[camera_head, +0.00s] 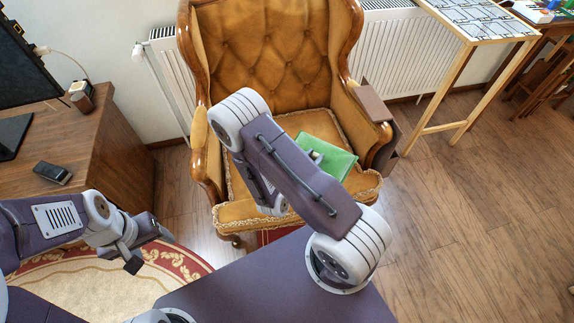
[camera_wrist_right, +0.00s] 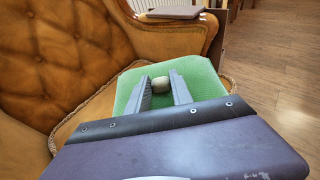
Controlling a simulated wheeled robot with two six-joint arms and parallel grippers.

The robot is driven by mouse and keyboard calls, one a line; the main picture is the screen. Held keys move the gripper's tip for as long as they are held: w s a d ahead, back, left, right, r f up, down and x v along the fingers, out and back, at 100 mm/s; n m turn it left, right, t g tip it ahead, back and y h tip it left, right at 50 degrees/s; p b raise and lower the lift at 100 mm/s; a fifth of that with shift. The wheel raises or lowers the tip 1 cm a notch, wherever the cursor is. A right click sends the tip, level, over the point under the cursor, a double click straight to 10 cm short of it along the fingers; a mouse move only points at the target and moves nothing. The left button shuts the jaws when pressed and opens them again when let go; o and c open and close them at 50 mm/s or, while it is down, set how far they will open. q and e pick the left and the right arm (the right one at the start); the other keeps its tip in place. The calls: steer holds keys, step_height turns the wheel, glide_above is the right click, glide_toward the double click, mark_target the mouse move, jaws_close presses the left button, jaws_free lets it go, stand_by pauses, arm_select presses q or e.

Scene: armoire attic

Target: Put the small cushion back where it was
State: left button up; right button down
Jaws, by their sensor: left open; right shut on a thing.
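The small green cushion (camera_head: 338,160) is over the right part of the seat of the tufted tan armchair (camera_head: 270,38). It also shows in the right wrist view (camera_wrist_right: 204,74), with a rounded beige knob between my finger pads. My right gripper (camera_wrist_right: 162,82) is shut on the cushion at this knob. I cannot tell whether the cushion rests on the seat or hangs just above it. In the head view my right arm hides part of the cushion and the seat. My left gripper (camera_head: 150,250) is open and empty above the rug.
A brown flat object (camera_head: 371,101) lies on the chair's right armrest. A wooden desk (camera_head: 108,135) with a phone (camera_head: 52,172) stands at left. A radiator (camera_head: 400,60) is behind the chair, and a tall light-wood table (camera_head: 475,28) stands at right. The wooden floor (camera_head: 470,210) at right is clear.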

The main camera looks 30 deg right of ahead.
steer(key=w+a+f+b, duration=0.1)
steer(key=w+f, duration=0.1)
steer(key=w, duration=0.1)
steer(key=w+a+f+b, duration=0.1)
steer(key=w+f, duration=0.1)
steer(key=w, duration=0.1)
steer(key=w+a+f+b, duration=0.1)
steer(key=w+f, duration=0.2)
steer(key=w, duration=0.1)
steer(key=shift+w+b, duration=0.1)
steer(key=shift+b, duration=0.25)
steer(key=f, duration=0.1)
steer(key=f+b, duration=0.1)
steer(key=f, duration=0.1)
steer(key=w+f+b, duration=0.1)
steer(key=shift+a+f, duration=0.3)
steer(key=shift+f, duration=0.1)
steer(key=c, duration=1.1)
jaws_free()
steer(key=shift+s+r, duration=0.1)
steer(key=shift+d, duration=0.1)
